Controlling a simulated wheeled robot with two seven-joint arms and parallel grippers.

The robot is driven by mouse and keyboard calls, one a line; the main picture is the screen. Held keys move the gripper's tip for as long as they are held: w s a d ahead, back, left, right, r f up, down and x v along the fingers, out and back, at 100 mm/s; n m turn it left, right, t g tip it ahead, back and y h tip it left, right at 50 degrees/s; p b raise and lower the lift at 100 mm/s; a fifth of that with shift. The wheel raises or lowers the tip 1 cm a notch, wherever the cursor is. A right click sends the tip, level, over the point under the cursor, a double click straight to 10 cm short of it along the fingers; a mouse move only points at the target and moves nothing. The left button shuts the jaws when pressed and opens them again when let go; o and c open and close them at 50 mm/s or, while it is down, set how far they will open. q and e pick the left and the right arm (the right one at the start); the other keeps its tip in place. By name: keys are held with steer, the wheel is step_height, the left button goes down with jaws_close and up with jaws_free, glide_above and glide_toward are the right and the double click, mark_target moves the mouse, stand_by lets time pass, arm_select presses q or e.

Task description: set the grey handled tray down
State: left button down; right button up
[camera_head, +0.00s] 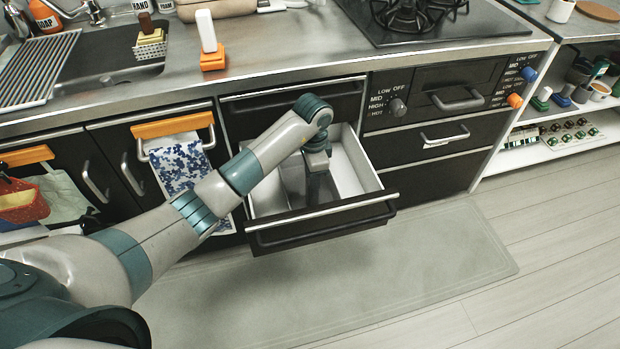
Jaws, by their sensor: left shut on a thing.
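My left gripper (316,188) reaches down into the open drawer (322,209) below the counter. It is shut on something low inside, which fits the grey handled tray. The wrist covers the grip, and the tray's outline is hard to tell from the grey drawer interior. I cannot tell whether the tray touches the drawer floor. The right part of the drawer interior looks pale and empty. My right gripper is not in view.
The counter (290,50) above holds a sink (110,65), an orange-based white block (209,45) and a stove (430,22). A blue-patterned towel (181,165) hangs left of the drawer. A mat (440,255) covers the floor in front. Shelves (560,150) stand at the right.

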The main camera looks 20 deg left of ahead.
arm_select(q)
steer(key=shift+w+a, duration=0.75)
steer(key=shift+w, duration=0.35)
steer(key=shift+s+d+f, duration=0.1)
steer(key=shift+f, duration=0.45)
steer(key=shift+f, duration=0.15)
steer(key=c, duration=1.4)
jaws_free()
